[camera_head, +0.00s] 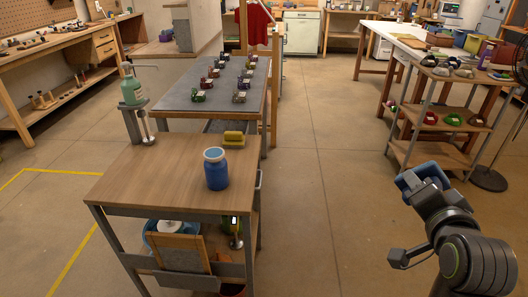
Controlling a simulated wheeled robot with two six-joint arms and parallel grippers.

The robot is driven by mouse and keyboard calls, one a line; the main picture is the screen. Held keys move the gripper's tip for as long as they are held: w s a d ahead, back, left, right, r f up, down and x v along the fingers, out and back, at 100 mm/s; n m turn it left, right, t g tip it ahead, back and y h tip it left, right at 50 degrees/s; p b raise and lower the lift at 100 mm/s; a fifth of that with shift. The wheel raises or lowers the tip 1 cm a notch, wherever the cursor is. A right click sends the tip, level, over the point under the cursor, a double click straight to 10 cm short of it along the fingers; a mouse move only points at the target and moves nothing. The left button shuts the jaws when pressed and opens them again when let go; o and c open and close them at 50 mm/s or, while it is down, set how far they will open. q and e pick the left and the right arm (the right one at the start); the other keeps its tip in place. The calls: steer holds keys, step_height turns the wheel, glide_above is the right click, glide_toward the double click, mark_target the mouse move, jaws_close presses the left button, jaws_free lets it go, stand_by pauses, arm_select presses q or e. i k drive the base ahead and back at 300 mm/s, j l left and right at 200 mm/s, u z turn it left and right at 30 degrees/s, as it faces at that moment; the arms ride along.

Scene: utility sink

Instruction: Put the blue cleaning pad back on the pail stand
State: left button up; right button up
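The blue cleaning pad (422,178) appears as a flat blue block at the end of my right arm, at the right of the head view. My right gripper (432,190) seems shut on it and holds it up over open floor; the fingers are mostly hidden. My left gripper is not in view. A blue pail-like container (216,172) with a lighter blue top stands upright on the wooden cart top (150,180). I cannot tell for sure which thing is the pail stand.
A yellow sponge-like block (233,138) and a green bottle (132,88) on a stand are on the cart. Its lower shelf holds a blue basin (158,240) and a wooden board (181,253). A shelf rack (440,95) stands at right. Floor between is clear.

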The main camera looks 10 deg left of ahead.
mark_target(166, 177)
steer(key=i+j+u, duration=0.25)
steer(key=j, duration=0.15)
steer(key=i+j+u, duration=0.1)
steer(key=j+u, duration=0.2)
steer(key=j, duration=0.15)
steer(key=i+j+u, duration=0.25)
steer(key=k+j, duration=0.05)
steer(key=j, duration=0.05)
